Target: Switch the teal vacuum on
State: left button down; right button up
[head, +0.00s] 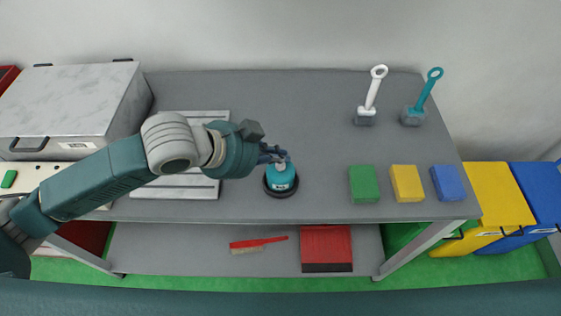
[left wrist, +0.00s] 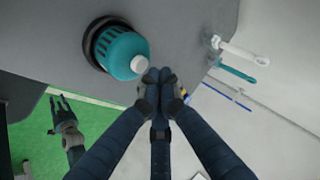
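The teal vacuum (head: 282,181) is a small round body on a dark base, standing on the grey table (head: 300,120). In the left wrist view the vacuum (left wrist: 121,52) shows vent slots and a white cap (left wrist: 140,65) at its top. My left gripper (head: 279,155) is just above and behind the vacuum in the head view. In the left wrist view its fingertips (left wrist: 157,76) are together and empty, right beside the white cap; I cannot tell whether they touch. My right gripper (left wrist: 58,104) shows away from the table with its fingers spread and empty.
Green (head: 363,184), yellow (head: 406,183) and blue (head: 447,183) blocks stand right of the vacuum. White (head: 372,95) and teal (head: 423,97) handled tools stand behind them. A red brush (head: 258,244) and red dustpan (head: 326,248) lie on the lower shelf.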

pick_arm(q)
jog(key=shift+f, duration=0.15)
dwell(0.3)
jog(key=shift+f, duration=0.3)
jog(key=shift+f, duration=0.35)
dwell(0.5)
jog(key=shift+r, duration=0.1)
jog(key=shift+r+p, duration=0.65)
jog(key=shift+p, duration=0.35)
